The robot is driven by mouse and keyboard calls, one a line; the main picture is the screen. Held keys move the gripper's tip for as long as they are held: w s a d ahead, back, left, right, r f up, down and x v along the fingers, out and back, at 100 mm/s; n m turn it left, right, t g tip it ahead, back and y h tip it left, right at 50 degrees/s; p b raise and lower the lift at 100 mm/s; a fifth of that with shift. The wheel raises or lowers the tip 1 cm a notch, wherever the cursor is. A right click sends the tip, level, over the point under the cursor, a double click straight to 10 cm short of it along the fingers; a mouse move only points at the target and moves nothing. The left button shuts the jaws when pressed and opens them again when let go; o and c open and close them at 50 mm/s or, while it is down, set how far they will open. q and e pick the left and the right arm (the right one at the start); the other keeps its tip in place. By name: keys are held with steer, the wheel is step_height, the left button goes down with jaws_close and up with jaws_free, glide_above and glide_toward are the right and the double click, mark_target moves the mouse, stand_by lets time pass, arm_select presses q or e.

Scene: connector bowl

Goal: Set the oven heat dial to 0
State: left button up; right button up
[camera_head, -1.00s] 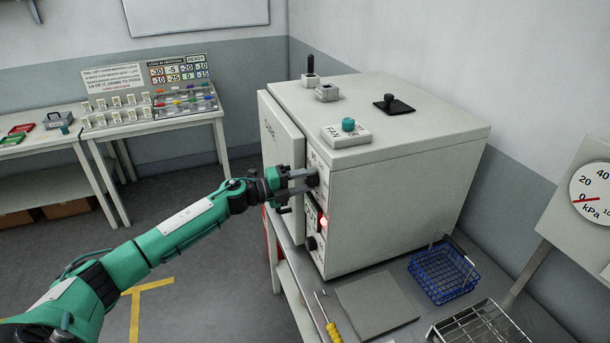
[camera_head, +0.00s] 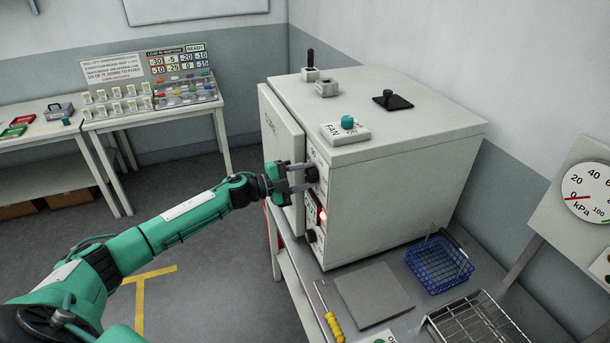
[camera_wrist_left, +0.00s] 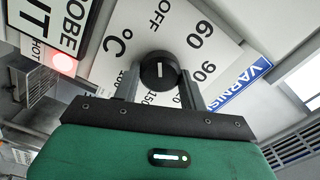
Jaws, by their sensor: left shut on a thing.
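My right gripper is not in view.
A lower black knob (camera_head: 310,236) and a lit red lamp (camera_head: 322,216) are on the same panel. A blue wire basket (camera_head: 439,264), a grey plate (camera_head: 373,295) and a yellow-handled screwdriver (camera_head: 334,326) lie on the bench.

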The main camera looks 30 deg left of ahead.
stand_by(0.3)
arm_select(q)
steer(key=o, duration=1)
steer(key=shift+c, duration=0.2)
steer(key=shift+s+a+f, duration=0.1)
steer(key=shift+s+a, duration=0.05)
steer(key=b+v, duration=0.7)
steer(key=v, duration=0.6)
steer(key=shift+s+a, duration=0.15)
